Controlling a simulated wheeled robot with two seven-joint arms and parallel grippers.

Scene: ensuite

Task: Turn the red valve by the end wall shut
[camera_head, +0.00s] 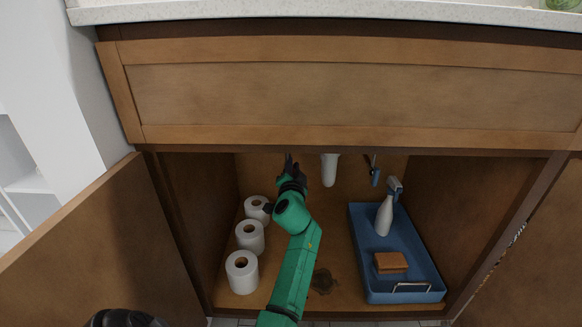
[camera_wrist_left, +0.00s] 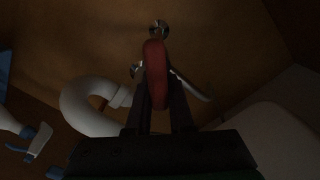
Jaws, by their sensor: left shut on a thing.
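The red valve (camera_wrist_left: 154,72) shows in the left wrist view as a long red handle in front of a metal fitting on the wooden cabinet wall. My left gripper (camera_wrist_left: 158,110) is shut on the handle, with its dark fingers on either side of it. In the head view my green left arm reaches into the open cabinet, and the left gripper (camera_head: 290,162) is up near the back, under the top edge of the opening. The valve is not visible there. My right gripper is not in view.
A white drain pipe (camera_head: 330,169) hangs right of the gripper; its bend shows in the wrist view (camera_wrist_left: 75,100). Several toilet rolls (camera_head: 250,237) stand left of my arm. A blue tray (camera_head: 360,250) holds a spray bottle (camera_head: 384,215) and a brown sponge (camera_head: 390,262). An open door (camera_head: 95,245) is left.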

